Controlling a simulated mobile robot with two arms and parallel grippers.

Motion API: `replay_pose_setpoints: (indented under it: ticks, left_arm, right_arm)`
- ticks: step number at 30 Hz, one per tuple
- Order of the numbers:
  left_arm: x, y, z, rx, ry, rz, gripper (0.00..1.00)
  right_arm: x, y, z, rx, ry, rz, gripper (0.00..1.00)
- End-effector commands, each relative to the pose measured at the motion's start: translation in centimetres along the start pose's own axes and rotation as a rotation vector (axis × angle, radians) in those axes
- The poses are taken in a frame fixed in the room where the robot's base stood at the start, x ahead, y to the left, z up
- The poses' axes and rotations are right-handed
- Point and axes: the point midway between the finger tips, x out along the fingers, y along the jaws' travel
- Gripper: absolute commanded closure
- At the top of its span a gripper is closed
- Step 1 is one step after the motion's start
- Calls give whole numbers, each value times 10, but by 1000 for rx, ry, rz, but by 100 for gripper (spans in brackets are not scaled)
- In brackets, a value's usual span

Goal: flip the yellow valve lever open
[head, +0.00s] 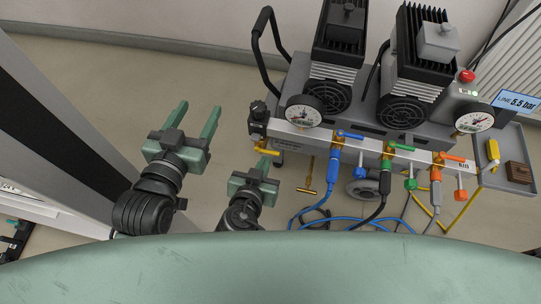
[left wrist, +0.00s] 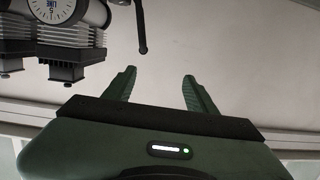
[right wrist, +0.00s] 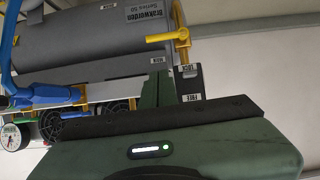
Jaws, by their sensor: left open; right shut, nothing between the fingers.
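A yellow lever (head: 266,151) shows in the head view at the left end of the pale valve rail (head: 300,136), below a black knob. My right gripper (head: 265,162) is shut and empty just below that lever; I cannot tell whether they touch. In the right wrist view, the shut fingers (right wrist: 157,90) point toward a yellow handle (right wrist: 170,38) beside plates marked LOCK and FREE. I cannot tell whether this is the same lever. My left gripper (head: 198,112) is open and empty, further left. The left wrist view shows its spread fingers (left wrist: 159,76) with nothing between them.
The compressor cart fills the right side, with gauges (head: 304,112) and several coloured hose fittings. A yellow T-shaped handle (head: 308,189) hangs low on the cart. A side tray (head: 510,130) stands at far right. The floor (head: 100,85) left of the cart is clear.

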Motion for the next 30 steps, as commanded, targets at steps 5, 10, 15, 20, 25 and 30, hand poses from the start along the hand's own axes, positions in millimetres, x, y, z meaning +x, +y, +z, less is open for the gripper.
replay_pose_setpoints:
  ticks: [5,10,15,20,25,30]
  left_arm:
    - [2,6,-36,-3,202,13,43]
    - [-6,10,-72,-8,397,23,43]
    - [-22,14,-104,-14,585,34,43]
    - [-37,17,-125,-20,719,40,43]
    - [-47,18,-136,-23,793,44,43]
    - [-50,18,-139,-24,811,44,43]
  right_arm:
    - [36,0,1,0,4,0,100]
    - [65,0,1,0,3,1,100]
    - [77,0,15,-1,1,-1,100]
    - [86,-1,23,0,0,-2,100]
    - [90,0,28,0,-1,-2,100]
    - [91,0,29,0,-1,-2,100]
